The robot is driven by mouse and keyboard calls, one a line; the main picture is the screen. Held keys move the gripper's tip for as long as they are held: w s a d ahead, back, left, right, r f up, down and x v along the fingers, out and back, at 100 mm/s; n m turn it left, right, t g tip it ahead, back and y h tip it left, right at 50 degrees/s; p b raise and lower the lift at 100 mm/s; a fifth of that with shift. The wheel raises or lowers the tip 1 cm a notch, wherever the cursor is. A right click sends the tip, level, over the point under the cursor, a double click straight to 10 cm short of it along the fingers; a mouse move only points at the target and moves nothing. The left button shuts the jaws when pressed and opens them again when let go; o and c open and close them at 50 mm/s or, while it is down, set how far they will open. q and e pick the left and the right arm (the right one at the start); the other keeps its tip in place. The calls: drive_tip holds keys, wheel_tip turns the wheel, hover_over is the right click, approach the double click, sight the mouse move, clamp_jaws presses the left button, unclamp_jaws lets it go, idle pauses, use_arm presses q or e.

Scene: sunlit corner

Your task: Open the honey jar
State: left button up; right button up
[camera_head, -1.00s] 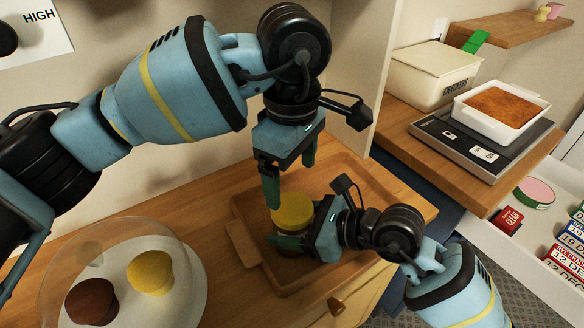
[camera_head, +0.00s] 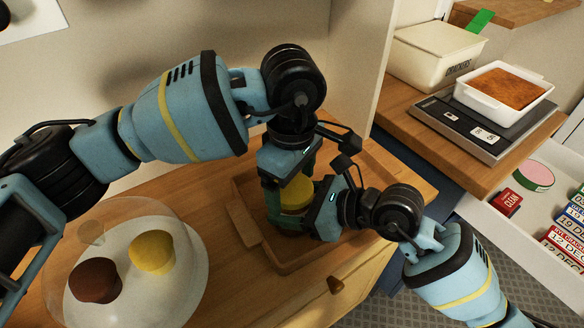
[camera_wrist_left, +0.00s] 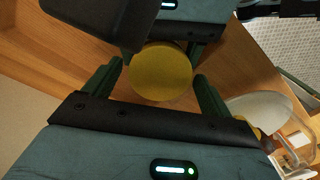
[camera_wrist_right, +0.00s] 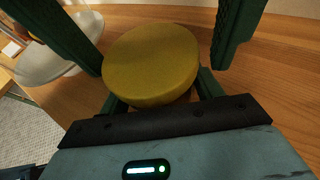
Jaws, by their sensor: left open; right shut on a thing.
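The honey jar shows mainly as its round yellow lid (camera_head: 297,190), standing upright in a wooden tray; the grippers hide most of its body. My right gripper (camera_head: 305,222) is shut on the jar from the right side, below the lid. My left gripper (camera_head: 289,188) points down over the jar, open, with its fingers on either side of the lid. In the left wrist view the lid (camera_wrist_left: 160,72) lies between the open left fingers (camera_wrist_left: 158,85), with gaps visible. In the right wrist view the lid (camera_wrist_right: 150,65) hides part of the right fingers (camera_wrist_right: 160,100).
The wooden tray (camera_head: 244,229) surrounds the jar on the counter. A clear dome (camera_head: 90,232) covers a plate with a yellow and a brown cake at left. At right are a crackers box (camera_head: 430,62), a scale (camera_head: 452,118) with a baking dish, and an open drawer.

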use_arm(q)
drive_tip(key=shift+f, duration=0.2)
drive_tip(key=c, duration=1)
drive_tip(key=n, duration=0.4)
drive_tip(key=shift+n, duration=0.3)
drive_tip(key=n, duration=0.5)
drive_tip(key=shift+n, duration=0.3)
drive_tip(key=o, duration=1.1)
drive_tip(key=shift+s, duration=0.1)
